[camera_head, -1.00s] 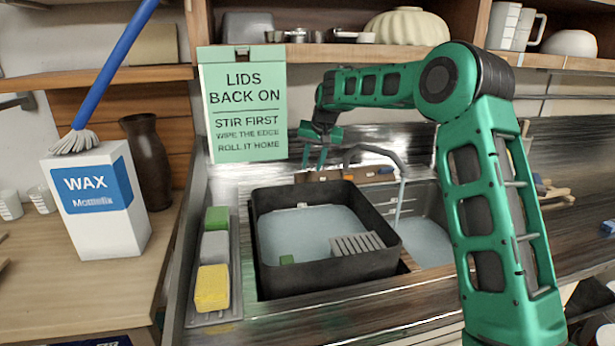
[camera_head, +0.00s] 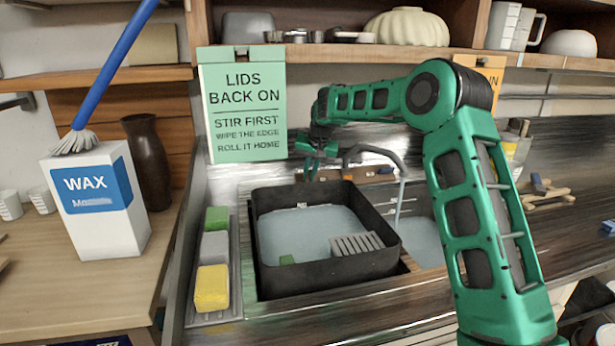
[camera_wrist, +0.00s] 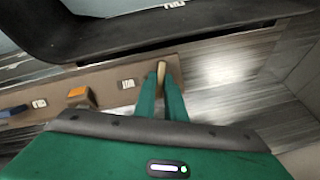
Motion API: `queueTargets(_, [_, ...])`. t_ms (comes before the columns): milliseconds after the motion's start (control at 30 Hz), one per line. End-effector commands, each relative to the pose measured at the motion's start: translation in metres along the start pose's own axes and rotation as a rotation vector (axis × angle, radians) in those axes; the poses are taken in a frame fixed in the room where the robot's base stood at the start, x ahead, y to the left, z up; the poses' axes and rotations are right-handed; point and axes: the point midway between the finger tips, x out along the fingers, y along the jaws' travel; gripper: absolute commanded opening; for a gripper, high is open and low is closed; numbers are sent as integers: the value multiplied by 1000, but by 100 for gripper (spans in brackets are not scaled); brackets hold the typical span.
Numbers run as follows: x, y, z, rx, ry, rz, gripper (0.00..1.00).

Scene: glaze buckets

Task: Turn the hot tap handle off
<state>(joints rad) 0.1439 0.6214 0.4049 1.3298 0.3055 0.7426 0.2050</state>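A curved grey tap spout (camera_head: 378,153) stands behind the sink, and a thin stream of water (camera_head: 398,203) falls from it. Behind the sink runs a brown strip (camera_wrist: 105,92) with small white labels. On it are an orange handle (camera_wrist: 77,93) and a blue handle (camera_wrist: 13,112). The orange handle also shows in the head view (camera_head: 347,174). My gripper (camera_head: 312,174) points down at the strip's left end, left of the orange handle. In the wrist view my two green fingers (camera_wrist: 161,82) are close together, with a small tan piece (camera_wrist: 161,69) between their tips. Contact is unclear.
A black tub (camera_head: 325,280) of water stands in front of the strip. A green sign (camera_head: 243,105) hangs just left of my gripper. A shelf (camera_head: 340,55) runs above. A tray with sponges (camera_head: 212,290) and a wax box (camera_head: 98,215) stand left.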

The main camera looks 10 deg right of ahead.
Motion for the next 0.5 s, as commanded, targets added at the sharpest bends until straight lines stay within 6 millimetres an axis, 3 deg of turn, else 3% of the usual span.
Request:
queueTargets(267, [-1, 0, 0, 27, -2, -14, 0])
queueTargets(500, [-1, 1, 0, 158, -2, -43, 0])
